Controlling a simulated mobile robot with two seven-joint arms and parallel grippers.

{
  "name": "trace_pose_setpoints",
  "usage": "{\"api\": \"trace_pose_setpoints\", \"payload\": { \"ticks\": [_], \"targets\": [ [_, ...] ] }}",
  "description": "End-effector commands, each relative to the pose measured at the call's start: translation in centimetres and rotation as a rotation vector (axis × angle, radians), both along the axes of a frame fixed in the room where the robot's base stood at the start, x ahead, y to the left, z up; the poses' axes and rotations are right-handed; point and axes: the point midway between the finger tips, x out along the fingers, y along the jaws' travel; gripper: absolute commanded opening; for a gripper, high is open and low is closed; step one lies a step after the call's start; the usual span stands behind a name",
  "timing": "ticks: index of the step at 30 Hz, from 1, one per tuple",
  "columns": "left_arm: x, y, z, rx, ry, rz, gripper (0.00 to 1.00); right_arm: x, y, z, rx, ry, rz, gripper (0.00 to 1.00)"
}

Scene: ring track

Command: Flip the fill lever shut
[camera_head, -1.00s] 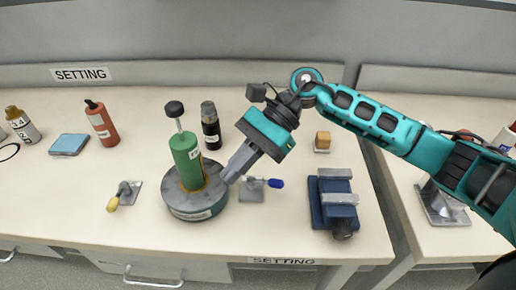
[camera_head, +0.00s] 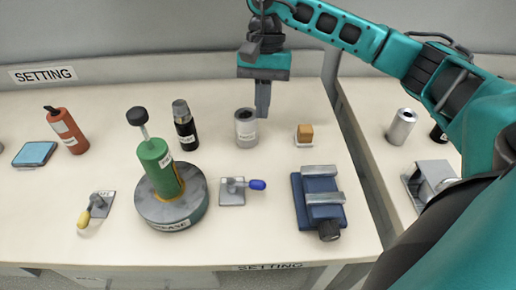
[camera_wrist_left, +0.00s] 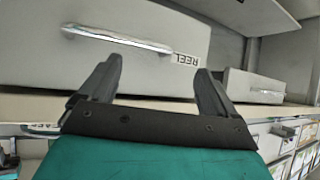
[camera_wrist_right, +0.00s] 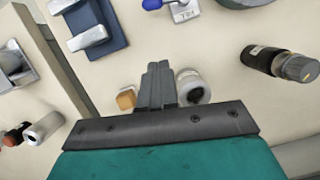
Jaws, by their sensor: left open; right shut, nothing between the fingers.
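A small lever with a blue handle (camera_head: 257,184) sits on a grey plate (camera_head: 232,192), its handle pointing right. It also shows at the top of the right wrist view (camera_wrist_right: 152,4), with a label (camera_wrist_right: 184,14) too small to read surely. A second lever with a yellow handle (camera_head: 84,219) sits on a plate at the left, its handle pointing to the front left. I cannot tell from the labels which is the fill lever. My right gripper (camera_head: 263,112) is shut and empty, behind the blue lever, near a grey cup (camera_head: 246,128). My left gripper (camera_wrist_left: 161,68) is open and empty before a drawer front.
A green cylinder (camera_head: 158,165) stands on a round grey base (camera_head: 172,213) between the levers. A blue vise (camera_head: 318,205) is right of the blue lever. A black bottle (camera_head: 184,127) and an orange block (camera_head: 304,132) stand behind. Bench between blue lever and cup is clear.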

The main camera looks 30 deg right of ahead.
Motion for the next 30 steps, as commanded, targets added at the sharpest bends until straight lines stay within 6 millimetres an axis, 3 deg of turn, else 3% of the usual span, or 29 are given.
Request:
{"api": "trace_pose_setpoints", "payload": {
  "ticks": [5, 16, 21, 30],
  "targets": [
    [0.0, 0.0, 0.0, 0.000, 0.001, 0.000, 0.91, -0.6, 0.4, -2.0, 0.000, 0.005, 0.002, 0.00],
    [-0.1, 0.0, 0.2, 0.000, 0.002, 0.000, 0.91, -2.3, 2.0, -9.4, 0.001, 0.006, 0.001, 0.00],
    [-0.1, 0.0, 1.0, 0.000, 0.002, 0.000, 0.91, -4.1, 3.6, -9.8, 0.002, 0.002, 0.004, 0.00],
    [-0.1, 0.0, 1.2, 0.000, 0.002, 0.000, 0.91, -5.2, 4.6, -10.2, 0.001, 0.001, 0.000, 0.00]
  ]
}}
